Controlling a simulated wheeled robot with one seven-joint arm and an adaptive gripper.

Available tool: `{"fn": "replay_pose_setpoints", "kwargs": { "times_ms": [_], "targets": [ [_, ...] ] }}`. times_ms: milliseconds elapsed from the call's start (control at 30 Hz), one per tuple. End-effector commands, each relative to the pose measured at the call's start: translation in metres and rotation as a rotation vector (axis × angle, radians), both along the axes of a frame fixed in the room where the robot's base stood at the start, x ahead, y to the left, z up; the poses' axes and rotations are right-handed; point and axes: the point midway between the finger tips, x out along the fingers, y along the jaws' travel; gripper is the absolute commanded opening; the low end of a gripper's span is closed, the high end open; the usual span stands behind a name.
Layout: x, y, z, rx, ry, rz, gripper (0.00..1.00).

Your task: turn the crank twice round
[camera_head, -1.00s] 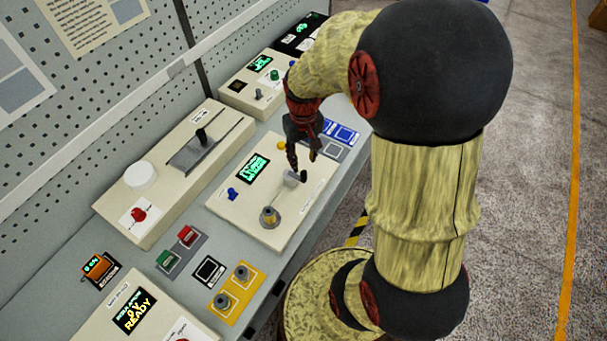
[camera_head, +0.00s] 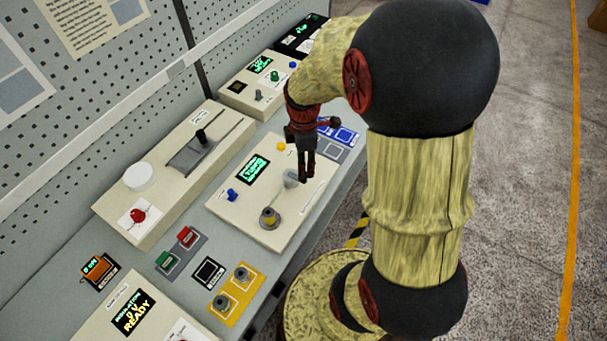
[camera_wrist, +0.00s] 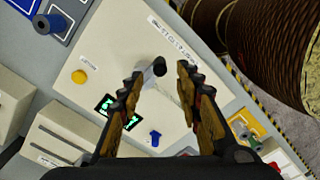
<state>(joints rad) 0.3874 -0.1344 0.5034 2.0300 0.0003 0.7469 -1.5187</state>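The crank (camera_head: 290,178) is a grey hub on the cream winding panel (camera_head: 246,217). In the wrist view its dark upright handle knob (camera_wrist: 159,67) stands between my two fingertips, with a gap on each side. My gripper (camera_head: 306,179) points down over the right side of the crank and hides the knob in the head view. In the wrist view my gripper (camera_wrist: 160,73) is open, its fingers apart and empty. A spindle with yellow winding (camera_head: 269,216) stands on the same panel, in front of the crank. The panel's green display (camera_head: 254,170) is lit.
A blue knob (camera_head: 232,195) and a yellow button (camera_head: 281,146) sit on the same panel. A box with a lever (camera_head: 200,136) stands to the left. A yellow tray with two grey spindles (camera_head: 238,288) lies nearer. Open floor (camera_head: 535,200) lies right.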

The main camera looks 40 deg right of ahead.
Motion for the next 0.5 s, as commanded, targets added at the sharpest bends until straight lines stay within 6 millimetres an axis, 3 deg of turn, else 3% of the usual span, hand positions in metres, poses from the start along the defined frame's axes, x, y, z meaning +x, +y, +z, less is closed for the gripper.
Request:
{"fn": "replay_pose_setpoints", "kwargs": {
  "times_ms": [200,500],
  "targets": [
    [-0.001,0.0,-0.036,0.001,0.003,-0.002,0.35],
    [0.0,0.0,-0.057,0.0,0.0,-0.003,0.35]
  ]
}}
